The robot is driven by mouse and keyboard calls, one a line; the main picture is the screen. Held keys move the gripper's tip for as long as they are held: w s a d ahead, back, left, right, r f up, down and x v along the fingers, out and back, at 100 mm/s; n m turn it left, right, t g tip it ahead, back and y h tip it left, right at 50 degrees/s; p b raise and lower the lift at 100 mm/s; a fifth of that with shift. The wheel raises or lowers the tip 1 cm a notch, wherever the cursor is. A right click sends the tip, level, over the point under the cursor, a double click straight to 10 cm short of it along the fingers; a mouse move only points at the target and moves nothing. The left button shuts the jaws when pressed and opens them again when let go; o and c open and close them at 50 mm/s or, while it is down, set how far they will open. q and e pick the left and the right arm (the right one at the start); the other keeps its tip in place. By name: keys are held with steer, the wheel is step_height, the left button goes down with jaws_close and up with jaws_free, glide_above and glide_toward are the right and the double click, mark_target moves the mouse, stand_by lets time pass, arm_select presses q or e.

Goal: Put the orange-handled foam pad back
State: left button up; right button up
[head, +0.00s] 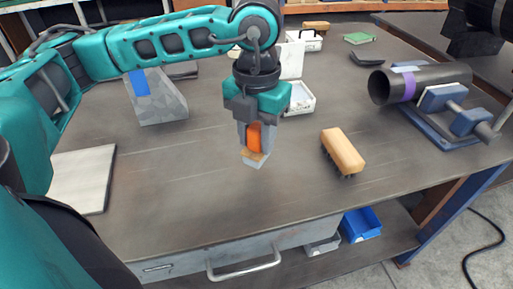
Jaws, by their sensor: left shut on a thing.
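My left gripper (254,143) is over the middle of the workbench, pointing down. It is shut on the orange-handled foam pad (260,138). The orange handle shows between the fingers, with a tan part and a pale grey underside below it. Whether the pad touches the bench top or hangs just above it, I cannot tell. Behind the gripper stands a white open tray (302,98) with a raised white back, partly hidden by my arm. My right gripper cannot be made out.
A wooden-backed brush (343,151) lies right of the gripper. A dark pipe (425,80) with a purple band rests on a blue stand (440,135). A grey block (157,98) and a pale plate (82,180) are at left. The bench's front middle is clear.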

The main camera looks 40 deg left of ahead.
mark_target(256, 150)
arm_select(q)
steer(key=shift+f, duration=1.65)
steer(key=shift+f, duration=0.1)
steer(key=shift+f+b, duration=0.15)
steer(key=shift+b, duration=0.25)
steer(key=o, duration=0.9)
steer(key=shift+o, duration=0.2)
step_height(256, 150, up, 13)
steer(key=shift+f+p, duration=0.2)
steer(key=shift+p, duration=0.8)
